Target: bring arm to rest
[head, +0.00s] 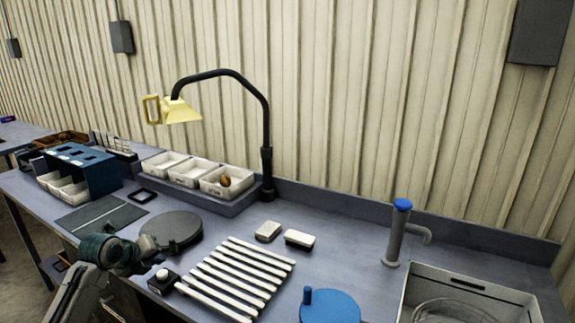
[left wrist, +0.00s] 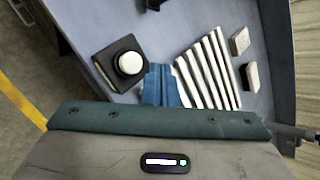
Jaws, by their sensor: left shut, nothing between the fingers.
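My left gripper (head: 146,254) is at the lower left of the head view, above the front part of the grey worktop. Its arm comes up from the bottom edge. In the left wrist view the blue fingers of my left gripper (left wrist: 163,84) are together, with nothing held between them. They point at the worktop between a black box with a white knob (left wrist: 129,63) and a white slatted rack (left wrist: 212,72). In the head view the black box (head: 163,283) is just below and right of the gripper. My right gripper is in neither view.
The slatted rack (head: 238,277) fills the middle front, with a dark round plate (head: 171,229) behind my gripper. A blue disc with a handle (head: 330,307) is at the front. A yellow-headed lamp (head: 184,112) overhangs white bins (head: 196,172). A tap (head: 397,235) stands right.

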